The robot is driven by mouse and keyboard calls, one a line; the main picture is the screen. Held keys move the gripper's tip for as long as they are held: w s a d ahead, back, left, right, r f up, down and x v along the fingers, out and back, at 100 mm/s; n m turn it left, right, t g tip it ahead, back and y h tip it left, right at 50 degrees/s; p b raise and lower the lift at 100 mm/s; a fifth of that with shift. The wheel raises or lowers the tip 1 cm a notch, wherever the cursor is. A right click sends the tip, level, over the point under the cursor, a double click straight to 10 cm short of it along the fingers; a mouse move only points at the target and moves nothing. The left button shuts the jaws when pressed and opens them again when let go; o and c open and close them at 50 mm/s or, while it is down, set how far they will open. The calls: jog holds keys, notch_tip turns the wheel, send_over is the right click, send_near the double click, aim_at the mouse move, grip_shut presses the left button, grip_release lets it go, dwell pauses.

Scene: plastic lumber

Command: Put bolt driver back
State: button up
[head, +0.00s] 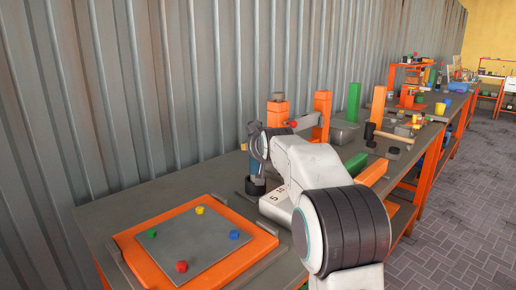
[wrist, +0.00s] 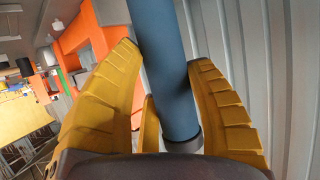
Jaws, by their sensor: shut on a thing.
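The bolt driver, a tool with a blue cylindrical body (wrist: 170,70) and a dark ring, stands between my gripper's yellow fingers (wrist: 165,58) in the wrist view. The fingers are shut on it. In the head view the blue body (head: 254,166) shows beside my wrist, with a dark block-like end (head: 256,186) low over the bench. I cannot tell whether that end touches the bench top. My fingers are mostly hidden by my arm in the head view. An orange tray (head: 137,262) with a grey plate (head: 205,246) lies on the near bench, left of the driver.
The plate carries red (head: 181,266), yellow (head: 199,210), blue (head: 234,234) and green (head: 151,233) pieces. Orange posts (head: 322,112) and a green post (head: 353,101) stand beyond my gripper. A hammer (head: 388,134) lies farther right. A corrugated wall (head: 150,90) runs behind the bench.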

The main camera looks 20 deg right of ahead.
jog(key=o, duration=0.8)
jog(key=shift+f, duration=0.15)
jog(key=o, duration=0.5)
jog(key=shift+c, duration=0.2)
jog(key=shift+s+r, duration=0.2)
jog(key=shift+r, duration=0.1)
jog(key=p+v, duration=0.2)
jog(key=v, duration=0.9)
jog(key=shift+s, duration=0.3)
jog(key=shift+a+r, duration=0.1)
